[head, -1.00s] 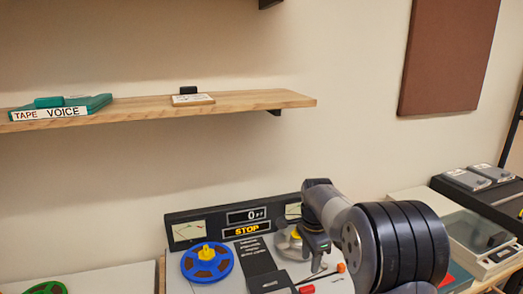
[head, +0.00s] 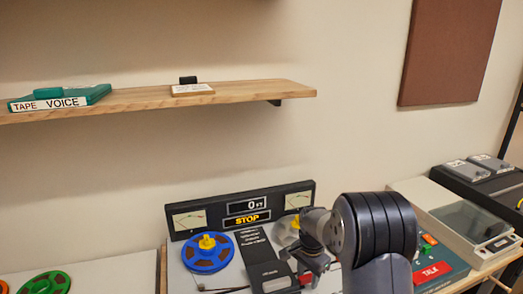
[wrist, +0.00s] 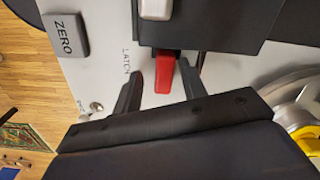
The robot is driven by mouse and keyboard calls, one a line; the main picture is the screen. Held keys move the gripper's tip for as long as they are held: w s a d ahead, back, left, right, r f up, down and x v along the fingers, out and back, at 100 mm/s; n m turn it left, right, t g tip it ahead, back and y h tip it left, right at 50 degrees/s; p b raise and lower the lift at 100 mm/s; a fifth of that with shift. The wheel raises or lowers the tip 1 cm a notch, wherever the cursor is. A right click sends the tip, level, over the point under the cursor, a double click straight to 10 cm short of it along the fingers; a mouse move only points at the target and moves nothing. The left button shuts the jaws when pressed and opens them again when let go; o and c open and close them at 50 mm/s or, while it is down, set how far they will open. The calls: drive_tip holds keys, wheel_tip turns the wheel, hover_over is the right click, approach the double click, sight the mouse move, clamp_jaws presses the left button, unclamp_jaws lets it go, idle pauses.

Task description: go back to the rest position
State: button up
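My gripper (head: 312,276) is low over the front of the tape deck in the head view, partly hidden by my wrist. In the wrist view my gripper (wrist: 161,78) has its two dark fingers apart, with a red latch lever (wrist: 163,72) showing between their tips. Gaps show on both sides of the lever, and nothing is held. The lever also shows in the head view (head: 305,279), beside the gripper. The deck's display panel (head: 240,209) reads 0 and STOP. My arm hides the deck's right side.
A blue reel (head: 208,251) sits on the deck's left; a metal reel (wrist: 302,112) is at the right in the wrist view. A ZERO button (wrist: 66,36) is near the latch. A TALK box (head: 432,271) stands right of my arm. A wooden shelf (head: 240,94) hangs above.

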drive_tip(key=shift+d+n, duration=0.1)
drive_tip(key=shift+n, duration=0.9)
drive_tip(key=shift+s, duration=0.1)
drive_tip(key=shift+r, duration=0.1)
